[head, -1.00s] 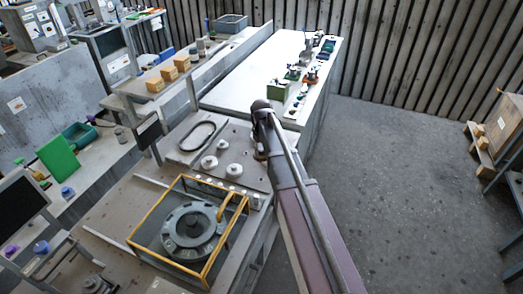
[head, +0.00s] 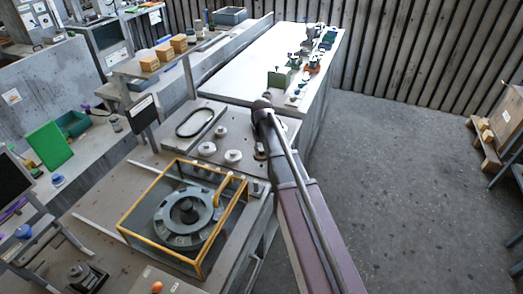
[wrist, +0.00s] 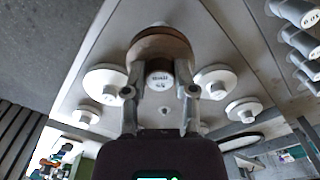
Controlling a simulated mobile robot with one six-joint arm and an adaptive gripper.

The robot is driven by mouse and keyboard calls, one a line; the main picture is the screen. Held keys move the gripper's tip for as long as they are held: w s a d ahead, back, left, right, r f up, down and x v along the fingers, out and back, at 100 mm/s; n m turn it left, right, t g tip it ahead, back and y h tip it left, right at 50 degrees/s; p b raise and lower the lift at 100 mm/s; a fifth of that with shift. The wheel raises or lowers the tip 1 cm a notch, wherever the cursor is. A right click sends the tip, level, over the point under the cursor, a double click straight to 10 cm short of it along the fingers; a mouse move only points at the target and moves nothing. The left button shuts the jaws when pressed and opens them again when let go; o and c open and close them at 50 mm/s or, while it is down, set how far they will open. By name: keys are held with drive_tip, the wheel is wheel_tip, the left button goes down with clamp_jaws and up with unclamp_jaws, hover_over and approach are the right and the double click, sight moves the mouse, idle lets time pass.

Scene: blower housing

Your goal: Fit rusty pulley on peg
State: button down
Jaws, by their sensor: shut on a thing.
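My gripper (wrist: 160,80) is shut on a brown, rusty-looking pulley (wrist: 160,46) in the wrist view, with one finger on each side. A pale cylinder with a dark label shows at the pulley's middle between the fingers; I cannot tell whether it is the pulley's hub or a peg. Whether the pulley touches the panel behind it is unclear. Pale round pulleys sit on both sides of it, one at left (wrist: 103,83) and one at right (wrist: 215,80). In the head view my arm hides most of the gripper and the held pulley.
The grey panel (head: 246,130) carries an oval black belt (head: 195,122) and pale pulleys (head: 233,156). A yellow-framed guard box (head: 143,238) around a dark round housing (head: 186,212) stands in front. A long white-topped table (head: 250,75) lies beyond. Open floor (head: 400,180) lies to the right.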

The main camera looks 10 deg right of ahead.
sight(261, 164)
drive_tip(key=shift+f+b, duration=1.15)
drive_tip(key=shift+f, duration=0.35)
drive_tip(key=shift+f+b, duration=1.2)
idle(1.1)
idle(0.4)
drive_tip(key=shift+c, duration=1.7)
unclamp_jaws()
drive_tip(key=shift+r, duration=0.15)
drive_tip(key=shift+r+p, duration=1.15)
drive_tip(key=shift+p, duration=0.1)
drive_tip(key=shift+r, duration=0.1)
